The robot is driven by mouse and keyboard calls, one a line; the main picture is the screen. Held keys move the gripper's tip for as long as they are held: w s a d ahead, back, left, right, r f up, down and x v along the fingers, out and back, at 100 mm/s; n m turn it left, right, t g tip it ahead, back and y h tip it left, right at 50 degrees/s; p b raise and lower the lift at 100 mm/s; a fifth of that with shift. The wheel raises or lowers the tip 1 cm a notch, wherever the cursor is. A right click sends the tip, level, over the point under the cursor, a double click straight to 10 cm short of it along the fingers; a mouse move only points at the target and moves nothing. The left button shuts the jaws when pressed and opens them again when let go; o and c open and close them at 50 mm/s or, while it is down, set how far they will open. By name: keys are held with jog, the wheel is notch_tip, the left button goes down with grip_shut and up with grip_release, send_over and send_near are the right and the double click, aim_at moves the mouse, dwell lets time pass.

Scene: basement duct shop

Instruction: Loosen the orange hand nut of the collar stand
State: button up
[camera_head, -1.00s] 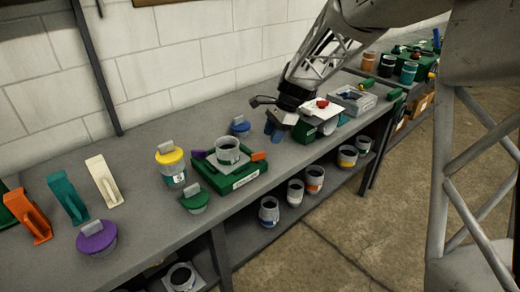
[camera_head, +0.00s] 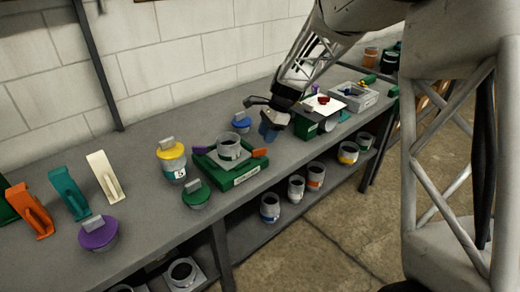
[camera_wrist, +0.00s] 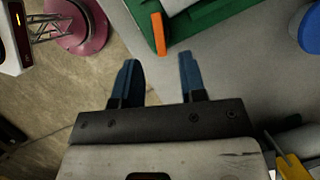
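The collar stand has a green base (camera_head: 245,175) on the bench, with a grey block and an upright grey collar (camera_head: 229,147) on top. The orange hand nut (camera_head: 260,152) sticks out on its right side and a purple piece (camera_head: 200,150) on its left. My gripper (camera_head: 268,133) is just behind and right of the nut, above the bench. In the wrist view my gripper (camera_wrist: 160,72) has its two blue fingers apart with nothing between them. The orange hand nut (camera_wrist: 159,34) lies ahead of the gap, apart from the fingers, beside the green base (camera_wrist: 205,18).
A blue-lidded pot (camera_head: 241,124) stands behind the stand. A yellow-lidded jar (camera_head: 172,160) and a green-lidded pot (camera_head: 196,194) stand to its left. A green box (camera_head: 308,122) and a grey tray (camera_head: 355,97) are to the right. The bench's front edge is close.

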aim_at(259, 154)
jog(key=shift+x, duration=3.3)
jog(key=shift+c, duration=0.4)
grip_shut()
